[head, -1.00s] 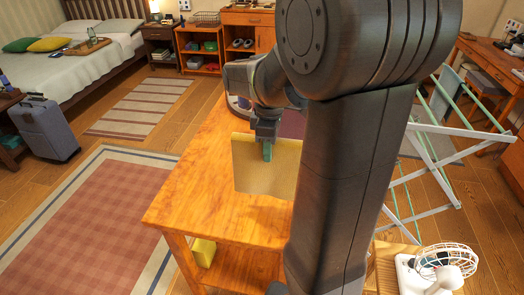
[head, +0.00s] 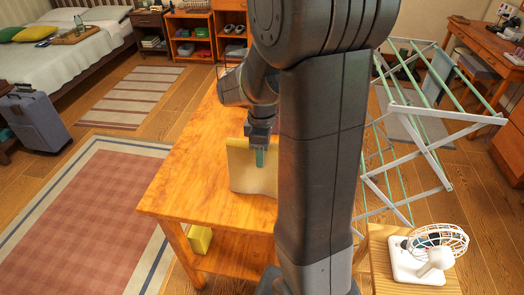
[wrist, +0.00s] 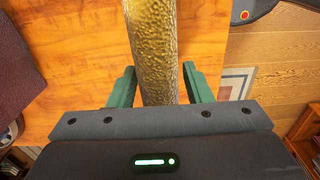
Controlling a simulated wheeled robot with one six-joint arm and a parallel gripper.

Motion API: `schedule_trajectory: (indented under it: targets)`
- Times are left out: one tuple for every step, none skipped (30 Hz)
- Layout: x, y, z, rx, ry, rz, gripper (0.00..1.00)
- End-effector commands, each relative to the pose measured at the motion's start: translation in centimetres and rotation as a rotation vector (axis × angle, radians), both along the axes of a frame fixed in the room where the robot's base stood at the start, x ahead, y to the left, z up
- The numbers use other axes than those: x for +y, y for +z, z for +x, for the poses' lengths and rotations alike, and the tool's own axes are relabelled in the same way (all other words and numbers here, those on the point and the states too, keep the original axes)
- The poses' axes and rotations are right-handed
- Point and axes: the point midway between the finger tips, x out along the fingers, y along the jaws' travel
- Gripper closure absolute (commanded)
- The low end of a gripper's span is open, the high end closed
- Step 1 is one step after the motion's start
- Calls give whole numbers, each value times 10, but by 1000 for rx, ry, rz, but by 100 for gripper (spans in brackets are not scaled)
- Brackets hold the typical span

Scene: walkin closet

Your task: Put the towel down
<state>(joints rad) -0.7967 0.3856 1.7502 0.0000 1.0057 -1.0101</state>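The towel (head: 247,177) is a folded yellow-tan piece standing upright on edge, its lower edge seemingly on the wooden table (head: 190,180). In the wrist view the towel (wrist: 152,45) is a thick strip running up between the fingers. My gripper (head: 260,157) points down over the towel's top edge. In the wrist view the green fingers of my gripper (wrist: 158,82) stand on either side of the towel, apart, with narrow gaps beside it. My arm hides the table's right part and perhaps some of the towel.
A drying rack (head: 430,112) stands right of the table. A white fan (head: 432,255) sits on a small stand at lower right. A yellow object (head: 199,240) lies on the table's lower shelf. A dark maroon item (wrist: 18,75) lies on the tabletop. The tabletop's left part is clear.

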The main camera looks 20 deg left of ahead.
Motion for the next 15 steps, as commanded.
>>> schedule_trajectory:
  targets:
    - [0,0,0,0,0,0,48]
    - [0,0,0,0,0,0,48]
    - [0,0,0,0,0,0,48]
    - [0,0,0,0,0,0,48]
    - [0,0,0,0,0,0,48]
    - [0,0,0,0,0,0,48]
    - [0,0,0,0,0,0,48]
    - [0,0,0,0,0,0,48]
    - [0,1,0,0,0,0,48]
    - [0,2,0,0,0,0,48]
    - [0,4,0,0,0,0,48]
    - [0,7,0,-1,0,1,48]
    - [0,10,1,-2,0,1,48]
    - [1,15,1,-2,0,3,48]
    - [1,22,1,-3,0,4,48]
